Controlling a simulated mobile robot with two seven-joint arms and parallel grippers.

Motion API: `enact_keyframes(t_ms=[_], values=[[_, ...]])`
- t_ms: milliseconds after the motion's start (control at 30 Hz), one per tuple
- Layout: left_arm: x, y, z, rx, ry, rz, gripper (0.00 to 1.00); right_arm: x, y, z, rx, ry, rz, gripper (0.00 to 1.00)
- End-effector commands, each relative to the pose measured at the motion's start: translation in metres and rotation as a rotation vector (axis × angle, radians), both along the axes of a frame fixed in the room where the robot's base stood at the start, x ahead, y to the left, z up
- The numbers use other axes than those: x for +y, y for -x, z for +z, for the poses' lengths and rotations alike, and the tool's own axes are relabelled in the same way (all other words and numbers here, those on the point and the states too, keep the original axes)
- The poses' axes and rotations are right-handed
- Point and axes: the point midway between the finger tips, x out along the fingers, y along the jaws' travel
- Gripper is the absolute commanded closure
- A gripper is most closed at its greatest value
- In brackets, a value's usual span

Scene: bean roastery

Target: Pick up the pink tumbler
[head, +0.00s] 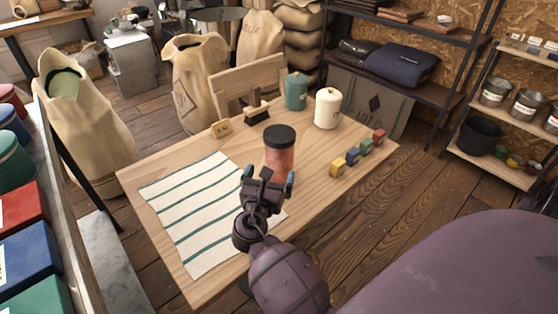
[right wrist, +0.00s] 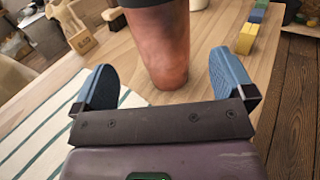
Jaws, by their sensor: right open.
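The pink tumbler (head: 279,154) stands upright on the wooden table, with a black lid on top. In the right wrist view the tumbler (right wrist: 163,40) fills the upper middle, and its base shows on the table. My right gripper (head: 268,176) is open at the near side of the tumbler. Its blue fingers (right wrist: 165,68) are spread wide, one to each side of the tumbler's lower body, with clear gaps on both sides. I cannot tell how far the tumbler reaches between them. My left gripper is out of view.
A striped cloth (head: 190,205) lies to the left. A cream canister (head: 327,109), a teal canister (head: 296,92) and a wooden stand (head: 250,85) are behind the tumbler. Several coloured blocks (head: 352,156) line the table's right side. Bare table (head: 310,190) lies right of the gripper.

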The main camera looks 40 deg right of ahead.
Motion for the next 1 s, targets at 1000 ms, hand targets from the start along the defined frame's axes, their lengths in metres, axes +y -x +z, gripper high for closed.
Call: enact_keyframes(t_ms=[1000], values=[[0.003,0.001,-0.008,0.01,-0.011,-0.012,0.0,-0.073,-0.06,-0.001,-0.001,-0.005,0.0,0.0]])
